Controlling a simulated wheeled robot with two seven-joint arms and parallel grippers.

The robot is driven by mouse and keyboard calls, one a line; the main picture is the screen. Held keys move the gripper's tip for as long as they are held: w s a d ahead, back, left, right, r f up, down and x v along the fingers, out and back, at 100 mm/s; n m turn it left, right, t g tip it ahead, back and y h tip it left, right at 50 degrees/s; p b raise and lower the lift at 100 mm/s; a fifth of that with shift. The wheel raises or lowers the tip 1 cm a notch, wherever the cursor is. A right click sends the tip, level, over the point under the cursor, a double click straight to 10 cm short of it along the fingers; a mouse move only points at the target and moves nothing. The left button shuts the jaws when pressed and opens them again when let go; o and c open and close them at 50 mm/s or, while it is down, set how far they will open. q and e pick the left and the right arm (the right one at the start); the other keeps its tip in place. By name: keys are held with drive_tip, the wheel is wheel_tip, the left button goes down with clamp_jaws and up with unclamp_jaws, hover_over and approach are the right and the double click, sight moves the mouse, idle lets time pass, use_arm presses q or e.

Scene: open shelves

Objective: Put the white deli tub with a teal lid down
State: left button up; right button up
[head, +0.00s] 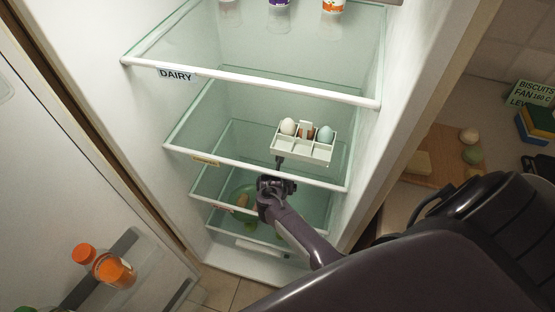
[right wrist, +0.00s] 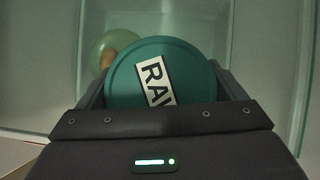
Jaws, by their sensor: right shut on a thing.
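The tub's teal lid (right wrist: 190,62), with a white label reading "RAW" partly cut off, fills the middle of the right wrist view. My right gripper (right wrist: 160,88) is shut on the tub, one finger on each side. In the head view my right gripper (head: 275,185) reaches into the open fridge, low down near the lower glass shelves. I cannot make out the tub there. The tub's white body and underside are hidden, so I cannot tell whether it touches a shelf. My left gripper is not in view.
A green bowl (right wrist: 112,45) with a brown item lies beside the tub. A white egg tray (head: 303,150) with eggs sits on a shelf above my gripper. The top shelf edge carries a "DAIRY" label (head: 175,75). The fridge door (head: 80,160) stands open at left.

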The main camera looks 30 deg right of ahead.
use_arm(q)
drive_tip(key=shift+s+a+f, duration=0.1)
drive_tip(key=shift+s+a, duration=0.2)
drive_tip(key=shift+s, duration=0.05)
use_arm(e)
drive_tip(key=o, duration=0.9)
drive_tip(key=shift+f, duration=0.15)
drive_tip(key=shift+s+r, duration=0.15)
drive_tip(key=shift+r, duration=0.25)
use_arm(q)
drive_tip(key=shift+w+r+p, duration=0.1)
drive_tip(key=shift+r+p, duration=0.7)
use_arm(e)
drive_tip(key=s+a, duration=0.2)
drive_tip(key=s, duration=0.1)
drive_tip(key=s+a, duration=0.6)
drive_tip(key=shift+s+a+r, duration=0.15)
drive_tip(key=shift+r, duration=0.1)
drive_tip(key=shift+a+f, duration=0.1)
